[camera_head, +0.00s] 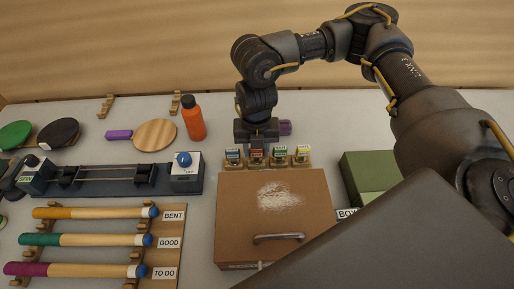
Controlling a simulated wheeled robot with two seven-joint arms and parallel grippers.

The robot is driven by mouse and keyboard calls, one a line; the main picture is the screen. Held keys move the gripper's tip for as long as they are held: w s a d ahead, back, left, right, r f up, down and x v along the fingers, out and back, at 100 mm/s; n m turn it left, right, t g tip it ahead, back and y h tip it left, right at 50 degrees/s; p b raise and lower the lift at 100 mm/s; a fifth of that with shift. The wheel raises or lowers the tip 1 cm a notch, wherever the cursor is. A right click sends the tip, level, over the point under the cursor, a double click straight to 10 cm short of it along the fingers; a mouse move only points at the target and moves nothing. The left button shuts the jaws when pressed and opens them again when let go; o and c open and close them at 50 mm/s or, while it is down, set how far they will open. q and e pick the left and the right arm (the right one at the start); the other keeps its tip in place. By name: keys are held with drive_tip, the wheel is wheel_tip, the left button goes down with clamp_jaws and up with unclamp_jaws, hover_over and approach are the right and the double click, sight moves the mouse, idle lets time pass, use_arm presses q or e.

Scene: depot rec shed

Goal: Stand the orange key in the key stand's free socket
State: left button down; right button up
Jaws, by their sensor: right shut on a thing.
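The wooden key stand (268,165) is behind the brown box, with a row of coloured keys on it. The orange key (256,154) is second from the left, between a blue-teal key (233,155) and a green key (280,153); a yellow key (302,153) is at the right end. My right gripper (257,143) points down right over the orange key and is shut on it. The gripper hides the key's top. I cannot tell whether the key's foot is seated in the socket. My left gripper is not in view.
A brown box (230,230) with a handle is in front of the stand. A green box (365,165) is to the right, and an orange bottle (193,120) is to the left. A cue rack (165,235) is at front left.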

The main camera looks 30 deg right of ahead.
drive_tip(key=o, duration=1.1)
drive_tip(key=shift+c, duration=0.2)
drive_tip(key=shift+r, duration=0.15)
drive_tip(key=shift+r+p, duration=4.2)
drive_tip(key=shift+r, duration=0.2)
